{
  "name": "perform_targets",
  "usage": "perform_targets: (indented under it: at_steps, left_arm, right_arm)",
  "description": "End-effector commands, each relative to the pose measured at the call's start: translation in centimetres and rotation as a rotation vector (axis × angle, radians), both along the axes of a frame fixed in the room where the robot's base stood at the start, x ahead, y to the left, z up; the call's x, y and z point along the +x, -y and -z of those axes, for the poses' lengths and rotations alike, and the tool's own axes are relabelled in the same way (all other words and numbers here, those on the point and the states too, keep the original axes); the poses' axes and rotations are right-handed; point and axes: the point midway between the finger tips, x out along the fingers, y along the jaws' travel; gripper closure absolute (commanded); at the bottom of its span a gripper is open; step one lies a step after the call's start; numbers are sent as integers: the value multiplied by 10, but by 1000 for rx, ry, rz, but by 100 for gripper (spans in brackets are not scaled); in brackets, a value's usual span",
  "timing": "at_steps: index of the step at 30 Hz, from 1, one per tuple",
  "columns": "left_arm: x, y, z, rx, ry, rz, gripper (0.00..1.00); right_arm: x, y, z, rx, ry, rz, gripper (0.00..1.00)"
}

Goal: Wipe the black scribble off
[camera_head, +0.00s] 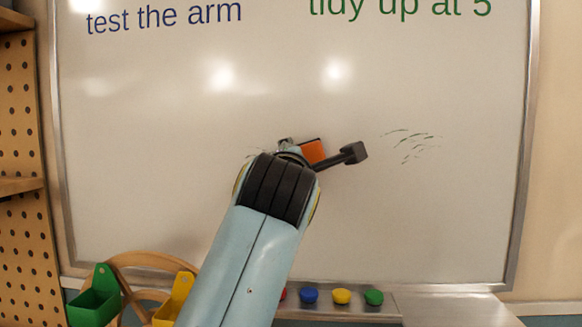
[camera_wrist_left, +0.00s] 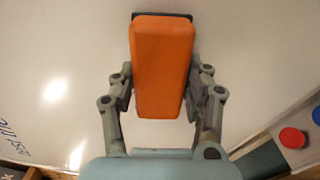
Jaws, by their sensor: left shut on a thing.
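The black scribble (camera_head: 412,143) shows as faint, broken dark strokes on the whiteboard (camera_head: 440,215), right of my left gripper in the head view. Small faint marks also show just left of my wrist. My left gripper (camera_head: 297,148) is at the board, mostly hidden behind my arm. It is shut on an orange eraser (camera_head: 313,151) with a dark edge. In the left wrist view the orange eraser (camera_wrist_left: 162,65) sits between both fingers, its dark edge towards the board. Whether it touches the board I cannot tell. My right gripper is not in view.
Blue writing (camera_head: 165,18) and green writing (camera_head: 400,8) stand at the board's top. Along its lower edge are blue (camera_head: 309,295), yellow (camera_head: 342,296) and green (camera_head: 373,297) round pieces. Green (camera_head: 95,298) and yellow (camera_head: 176,298) holders stand lower left, beside a pegboard shelf (camera_head: 22,190).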

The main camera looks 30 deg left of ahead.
Motion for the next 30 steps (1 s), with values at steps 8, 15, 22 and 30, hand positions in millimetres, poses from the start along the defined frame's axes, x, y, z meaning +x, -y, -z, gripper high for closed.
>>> perform_targets:
  at_steps: [8,15,22,30]
  left_arm:
    - [-4,2,-9,-53,26,8,84]
    - [-16,-17,-8,-51,24,8,84]
    - [-20,-24,-8,-50,23,8,84]
    - [-31,-48,-7,-45,22,8,84]
  right_arm:
    - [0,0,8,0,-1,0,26]
    - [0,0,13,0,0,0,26]
    - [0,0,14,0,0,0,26]
    - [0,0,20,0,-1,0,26]
